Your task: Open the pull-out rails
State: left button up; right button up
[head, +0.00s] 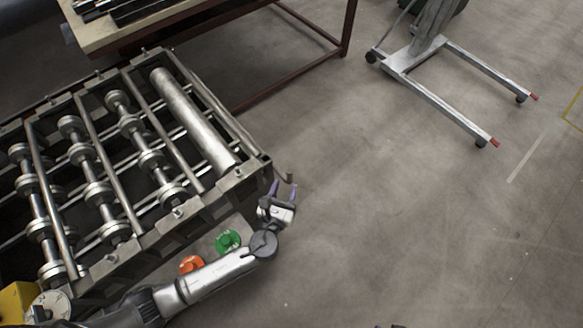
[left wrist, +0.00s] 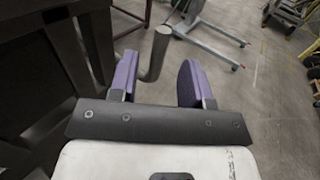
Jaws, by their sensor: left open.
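The roll-forming machine (head: 195,185) fills the left of the head view, with several shafts and rollers on its frame. A thin bent grey rod (head: 291,179) sticks out at its right corner; it looks like a handle of the pull-out rails. My left gripper (head: 284,188) is open at this corner, its purple fingers beside the rod. In the left wrist view the rod (left wrist: 156,55) stands between the two purple fingers, closer to the left one. A gap shows between the rod and the right finger. I cannot tell whether the left finger touches it. My right gripper is not in view.
A green button (head: 228,240) and an orange button (head: 191,264) are on the machine's front side, close to my left arm. A table with a red-brown frame (head: 345,30) stands behind. A wheeled lift (head: 440,85) stands at the upper right. The floor between is clear.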

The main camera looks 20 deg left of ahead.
aim_at(289, 177)
pick_arm(q)
jog(key=shift+w+a, duration=0.2)
jog(key=shift+w, duration=3.35)
grip_shut()
